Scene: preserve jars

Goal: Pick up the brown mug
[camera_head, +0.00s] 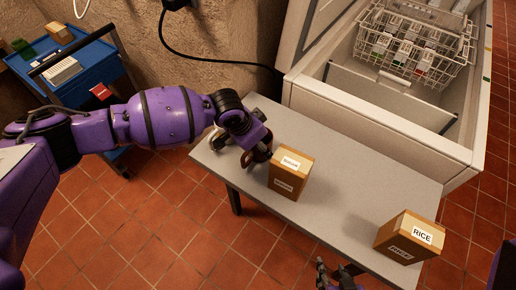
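A dark brown shape, apparently the brown mug (260,154), shows at the left end of the grey table, beside a cardboard box. My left arm's wrist covers much of it. My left gripper (238,148) is down at the mug, partly hidden by its own wrist. I cannot tell whether its fingers are closed on the mug or only around it. My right gripper (337,272) is at the bottom of the view, in front of the table's near edge, away from the mug. Its fingers are apart, with nothing seen between them.
The grey table (320,205) carries a labelled box (290,173) close right of the mug and a RICE box (408,237) at the right end. A white chest freezer (390,115) with a wire basket (412,50) stands behind. A blue cart (88,72) is at left.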

